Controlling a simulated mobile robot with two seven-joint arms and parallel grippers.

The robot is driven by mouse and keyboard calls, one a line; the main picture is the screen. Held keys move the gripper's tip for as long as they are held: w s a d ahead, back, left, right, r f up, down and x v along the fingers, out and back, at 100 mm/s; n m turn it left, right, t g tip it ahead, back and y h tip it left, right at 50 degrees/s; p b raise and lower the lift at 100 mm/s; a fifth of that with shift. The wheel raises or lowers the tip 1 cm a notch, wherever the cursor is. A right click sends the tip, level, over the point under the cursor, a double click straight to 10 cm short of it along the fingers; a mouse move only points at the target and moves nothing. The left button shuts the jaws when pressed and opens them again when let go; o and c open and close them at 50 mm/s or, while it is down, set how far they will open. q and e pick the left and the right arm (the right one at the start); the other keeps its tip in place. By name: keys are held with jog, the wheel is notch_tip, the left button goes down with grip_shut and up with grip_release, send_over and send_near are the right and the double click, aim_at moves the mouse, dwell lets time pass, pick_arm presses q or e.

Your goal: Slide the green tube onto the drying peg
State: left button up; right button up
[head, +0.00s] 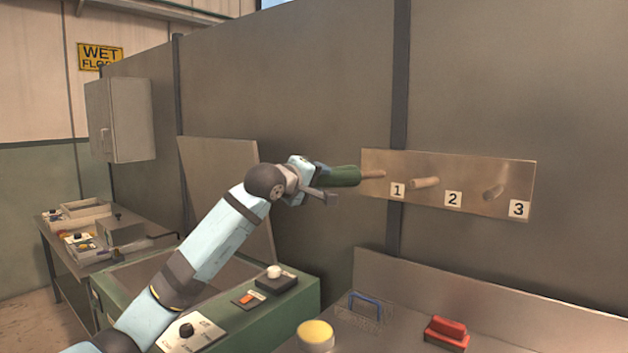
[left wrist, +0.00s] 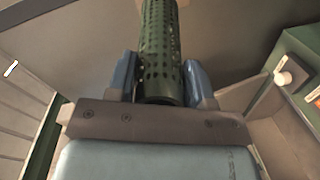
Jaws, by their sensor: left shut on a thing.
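My left gripper (head: 318,182) is shut on the green tube (head: 343,175), which is held roughly level and points right toward the peg board (head: 465,175). In the left wrist view the tube (left wrist: 160,45) is perforated and sits between the two blue fingers. The board carries three wooden pegs: the left peg (head: 374,174) by label 1, the middle peg (head: 425,183) by label 2 and the right peg (head: 494,191) by label 3. The tube's far end meets the left peg's outer end in the head view. I cannot tell whether it is around the peg or in front of it. My right gripper is out of view.
A side table (head: 60,255) stands at left. The middle and right pegs are bare.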

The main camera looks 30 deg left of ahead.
aim_at(337, 178)
pick_arm(q)
jog(key=shift+w+d+f, duration=0.1)
jog(key=shift+w+f, duration=0.05)
jog(key=shift+w, duration=1.3)
jog(key=shift+b, duration=0.3)
dwell(0.9)
jog(key=shift+w+d+f+p, duration=0.15)
jog(key=shift+w+p, duration=0.1)
jog(key=shift+w, duration=0.95)
jog(key=shift+w+d+f+p, duration=0.1)
jog(key=shift+w+p, duration=0.15)
jog(key=shift+w, duration=0.95)
jog(key=shift+b, duration=0.5)
dwell(0.4)
jog(key=shift+w, duration=0.15)
jog(key=shift+w+d+f+p, duration=0.1)
jog(key=shift+w+p, duration=0.1)
jog(key=shift+w, duration=0.6)
jog(key=shift+w+f+p, duration=0.15)
jog(key=shift+w+p, duration=0.1)
jog(key=shift+w, duration=0.55)
jog(key=shift+w+d+f+p, duration=0.1)
jog(key=shift+w+p, duration=0.1)
jog(key=shift+w, duration=0.6)
